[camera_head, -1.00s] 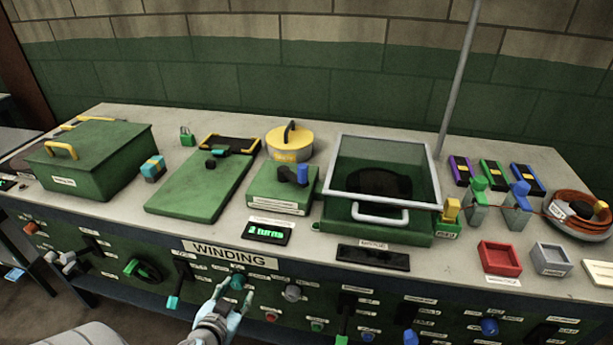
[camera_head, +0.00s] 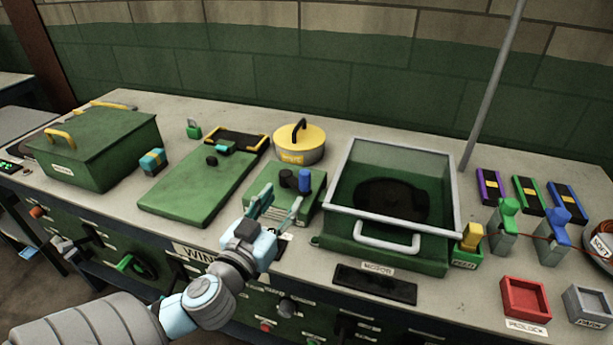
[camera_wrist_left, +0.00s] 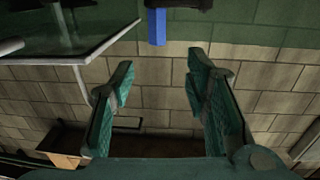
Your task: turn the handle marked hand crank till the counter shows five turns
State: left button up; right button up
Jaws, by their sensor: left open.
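The crank stands on a green box (camera_head: 262,184) left of the glass-lidded motor box, with a black knob (camera_head: 287,178) and an upright blue handle (camera_head: 305,181). Its marking cannot be read. My left gripper (camera_head: 280,198) is open and empty, its fingers raised just in front of the crank box. In the left wrist view the blue handle (camera_wrist_left: 157,27) shows beyond the gap between the open fingers (camera_wrist_left: 160,68), apart from them. The turn counter is mostly hidden behind my left gripper and cannot be read. My right gripper is not in view.
The motor box (camera_head: 385,225) with its grey-framed lid and handle stands close on the right. A green panel (camera_head: 190,195) lies left, and a yellow-lidded pot (camera_head: 300,145) stands behind. Knobs and levers line the bench's front. Red (camera_head: 525,299) and grey trays sit at right.

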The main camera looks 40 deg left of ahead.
aim_at(302, 177)
pick_arm(q)
jog(key=x, duration=1.1)
jog(key=shift+w+d, duration=0.15)
jog(key=shift+w, duration=0.05)
jog(key=shift+f, duration=0.1)
grip_shut()
